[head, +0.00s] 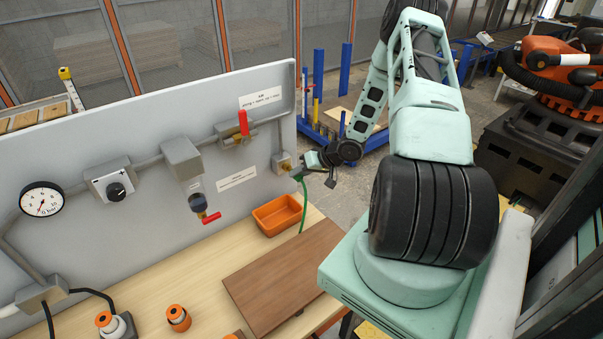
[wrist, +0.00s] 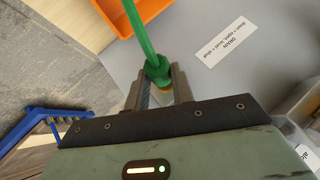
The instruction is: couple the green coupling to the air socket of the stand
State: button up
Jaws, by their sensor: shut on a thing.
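My gripper (wrist: 157,78) is shut on the green coupling (wrist: 157,69), which sits between its two fingers in the wrist view. A brass-coloured bit shows just below the coupling. A green hose (wrist: 137,28) runs from the coupling; in the head view it hangs down to the bench (head: 303,212). The air socket's grey box (head: 283,162) is at the right end of the stand's panel (head: 150,130). In the head view my gripper (head: 301,176) is right beside this box. Whether the coupling touches or sits on the socket cannot be told.
An orange bin (head: 278,226) stands on the bench below the socket. A brown board (head: 285,275) lies in front. A valve with a red handle (head: 243,123) is left of the socket, and another red handle (head: 211,218) is lower. A gauge (head: 41,199) is far left.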

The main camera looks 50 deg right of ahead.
jog(key=shift+w+d+r+p, duration=0.15)
jog(key=shift+w+p, duration=0.15)
jog(key=shift+w, duration=0.45)
jog(key=o, duration=1.1)
jog(key=shift+c, duration=0.2)
jog(key=b+v, duration=0.4)
jog(key=v, duration=1.3)
jog(key=shift+s, duration=0.15)
